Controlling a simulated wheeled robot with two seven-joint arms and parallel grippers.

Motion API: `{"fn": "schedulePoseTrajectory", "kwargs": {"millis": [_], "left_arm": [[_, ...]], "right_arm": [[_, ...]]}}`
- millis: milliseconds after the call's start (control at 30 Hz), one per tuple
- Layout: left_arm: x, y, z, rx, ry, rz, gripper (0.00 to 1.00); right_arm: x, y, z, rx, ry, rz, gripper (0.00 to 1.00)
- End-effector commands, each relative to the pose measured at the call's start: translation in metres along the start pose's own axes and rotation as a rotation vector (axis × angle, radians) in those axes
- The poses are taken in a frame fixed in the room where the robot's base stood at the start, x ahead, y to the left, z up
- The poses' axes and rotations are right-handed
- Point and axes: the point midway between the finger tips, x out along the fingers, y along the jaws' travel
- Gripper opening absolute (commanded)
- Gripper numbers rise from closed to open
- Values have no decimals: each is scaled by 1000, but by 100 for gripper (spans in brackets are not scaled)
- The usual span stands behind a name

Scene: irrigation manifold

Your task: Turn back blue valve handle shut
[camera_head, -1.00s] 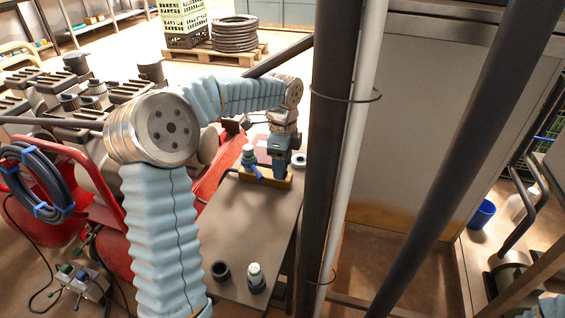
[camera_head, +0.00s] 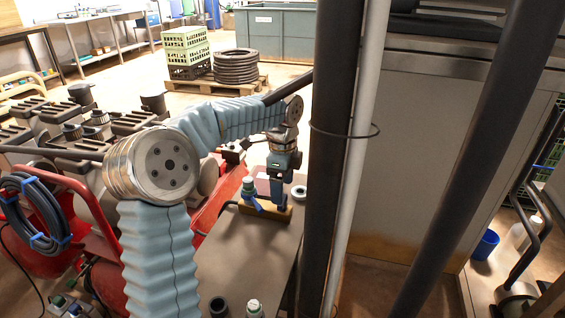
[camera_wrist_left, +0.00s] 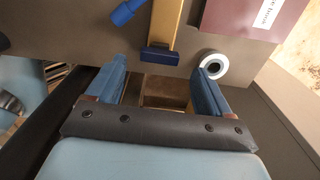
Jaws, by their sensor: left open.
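A yellow-brown bar (camera_head: 268,212) stands on the grey bench (camera_head: 245,250). A blue valve handle (camera_head: 255,205) slants at its left end, below a green-and-white cap (camera_head: 248,185). In the left wrist view a blue handle (camera_wrist_left: 125,12) lies slanted at the top, left of the bar (camera_wrist_left: 168,20). A blue piece (camera_wrist_left: 160,56) sits across the bar's near end, ahead of the gap between the fingers. My left gripper (camera_head: 281,185) is over the bar's right part. Its two blue fingers are apart and empty in the wrist view (camera_wrist_left: 160,80). Any contact is unclear. My right gripper is not in view.
A white ring (camera_wrist_left: 213,65) lies by the right finger. A dark post and pale pipe (camera_head: 345,150) stand just right of the bench. A dark red labelled thing (camera_wrist_left: 250,15) is beyond the bar. Dark and white-capped fittings (camera_head: 254,308) stand at the near bench end.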

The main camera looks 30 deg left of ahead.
Motion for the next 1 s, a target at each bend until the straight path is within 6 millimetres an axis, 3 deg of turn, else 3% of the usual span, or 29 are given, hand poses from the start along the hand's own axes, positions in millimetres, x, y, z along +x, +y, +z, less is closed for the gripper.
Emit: {"fn": "schedulePoseTrajectory", "kwargs": {"millis": [200, 400, 600, 1000], "left_arm": [[-56, -1, -1, 1, 1, -6, 81], [-90, -1, -1, 1, 0, -3, 81], [-101, 0, 0, 0, 0, -1, 81], [-101, 0, 0, 0, 0, -1, 81]], "right_arm": [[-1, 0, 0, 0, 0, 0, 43], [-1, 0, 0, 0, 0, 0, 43], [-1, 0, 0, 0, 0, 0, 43], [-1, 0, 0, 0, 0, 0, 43]]}}
